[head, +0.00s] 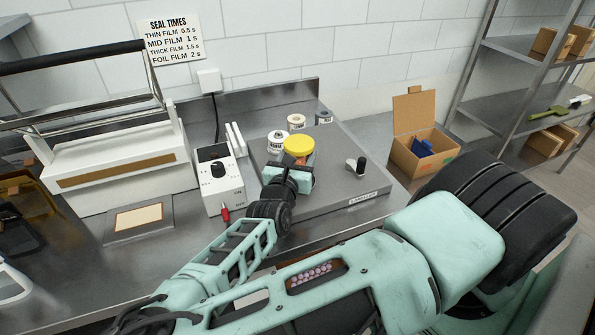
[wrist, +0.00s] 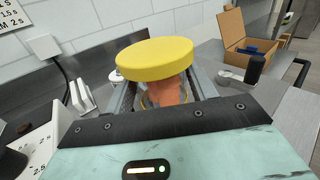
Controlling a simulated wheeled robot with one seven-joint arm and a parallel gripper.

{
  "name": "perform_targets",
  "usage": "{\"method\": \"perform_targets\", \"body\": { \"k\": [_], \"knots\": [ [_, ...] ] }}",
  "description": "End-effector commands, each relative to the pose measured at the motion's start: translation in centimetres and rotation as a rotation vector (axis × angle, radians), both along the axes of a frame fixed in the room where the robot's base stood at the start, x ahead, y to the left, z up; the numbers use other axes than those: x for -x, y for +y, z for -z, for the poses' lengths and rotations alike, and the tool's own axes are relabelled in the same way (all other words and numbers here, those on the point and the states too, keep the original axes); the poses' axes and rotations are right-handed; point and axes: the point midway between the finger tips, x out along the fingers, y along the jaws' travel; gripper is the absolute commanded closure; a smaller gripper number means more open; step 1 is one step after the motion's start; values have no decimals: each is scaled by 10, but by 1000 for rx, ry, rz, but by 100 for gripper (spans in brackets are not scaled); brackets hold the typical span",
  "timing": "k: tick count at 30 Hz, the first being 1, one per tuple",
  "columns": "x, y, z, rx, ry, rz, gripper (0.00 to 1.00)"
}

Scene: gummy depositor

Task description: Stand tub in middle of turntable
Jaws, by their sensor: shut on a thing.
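A tub with a wide yellow lid (head: 299,144) and a clear body with orange contents stands above the grey labeller plate (head: 335,198). My gripper (head: 297,166) is shut on the tub's body, below the lid. In the wrist view the yellow lid (wrist: 155,60) fills the upper middle, with the orange body (wrist: 168,92) between the fingers. The tub looks roughly upright. Its base is hidden by my gripper, so I cannot tell whether it touches anything. I cannot make out the turntable; the tub and gripper hide the area beneath.
A white control box (head: 219,178) is to the left. An open cardboard box (head: 422,155) is at the right. The plate's front right is clear.

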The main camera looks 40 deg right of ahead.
Motion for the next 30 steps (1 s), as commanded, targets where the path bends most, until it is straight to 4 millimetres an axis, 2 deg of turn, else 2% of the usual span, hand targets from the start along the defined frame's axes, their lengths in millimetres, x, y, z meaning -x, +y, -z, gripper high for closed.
{"method": "perform_targets", "body": {
  "k": [5, 13, 23, 24, 25, 30],
  "knots": [
    [-1, 0, 13, 0, -1, 0, 83],
    [0, 0, 45, 1, -1, 1, 83],
    [0, 0, 49, -1, -1, 0, 83],
    [0, 0, 50, -1, -1, 0, 41],
    [0, 0, 49, -1, -1, 1, 35],
    [0, 0, 49, -1, -1, 0, 35]
  ]
}}
